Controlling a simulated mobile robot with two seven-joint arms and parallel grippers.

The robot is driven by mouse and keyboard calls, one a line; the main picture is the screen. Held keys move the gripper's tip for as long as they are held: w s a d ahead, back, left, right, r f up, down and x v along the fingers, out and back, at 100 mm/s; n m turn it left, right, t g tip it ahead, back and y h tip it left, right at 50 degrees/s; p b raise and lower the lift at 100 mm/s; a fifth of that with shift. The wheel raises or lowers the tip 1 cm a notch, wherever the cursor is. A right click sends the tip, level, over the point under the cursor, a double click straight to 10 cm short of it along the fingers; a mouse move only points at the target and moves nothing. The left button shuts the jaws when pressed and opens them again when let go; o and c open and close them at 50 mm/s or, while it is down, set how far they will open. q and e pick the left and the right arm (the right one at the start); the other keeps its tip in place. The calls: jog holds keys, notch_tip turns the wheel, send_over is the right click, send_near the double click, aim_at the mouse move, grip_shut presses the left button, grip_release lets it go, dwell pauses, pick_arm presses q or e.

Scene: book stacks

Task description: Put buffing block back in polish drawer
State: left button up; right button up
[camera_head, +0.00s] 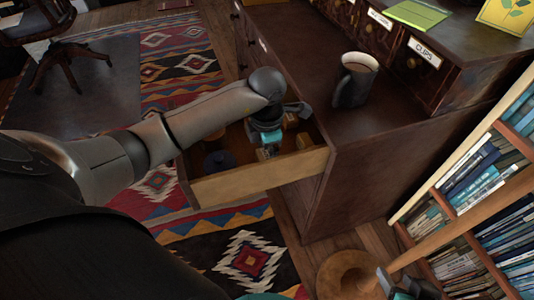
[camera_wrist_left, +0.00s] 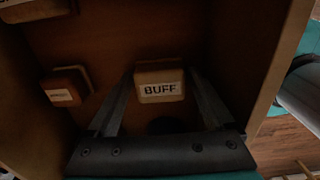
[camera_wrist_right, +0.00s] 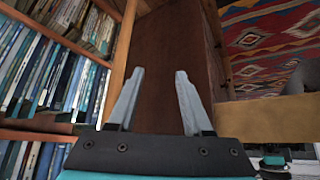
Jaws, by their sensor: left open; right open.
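The buffing block (camera_wrist_left: 158,82), a tan block with a white label reading BUFF, is inside the open drawer (camera_head: 260,177) in the left wrist view. My left gripper (camera_head: 268,150) reaches down into the drawer, with its open fingers on either side of the block. Whether the fingers touch it, or whether it rests on the drawer floor, I cannot tell. My right gripper (camera_head: 398,284) is open and empty at the lower right, near the bookshelf; its fingers also show in the right wrist view (camera_wrist_right: 160,74).
Another labelled block (camera_wrist_left: 65,88) lies left of the buffing block in the drawer. Small tan blocks (camera_head: 303,140) and a dark round item (camera_head: 219,161) are also inside. A mug (camera_head: 352,82) stands on the cabinet top. A bookshelf (camera_head: 440,205) and a round stool (camera_head: 345,272) are at right.

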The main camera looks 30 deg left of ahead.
aim_at(267, 155)
pick_arm(q)
jog(key=shift+r+p, duration=0.4)
jog(key=shift+r, duration=0.35)
jog(key=shift+r+p, duration=0.4)
jog(key=shift+r, duration=0.4)
notch_tip(267, 155, up, 7)
jog(key=p, duration=0.3)
jog(key=shift+r, duration=0.1)
jog(key=shift+r+p, duration=0.6)
jog(key=shift+r, duration=0.4)
pick_arm(e)
jog(key=s+d+f+g+h, duration=0.1)
jog(key=s+d+f+g, duration=0.1)
jog(key=f, duration=0.6)
jog(key=shift+s+d+f+g, duration=0.3)
jog(key=shift+s+d+g, duration=0.1)
jog(key=shift+s+g, duration=0.4)
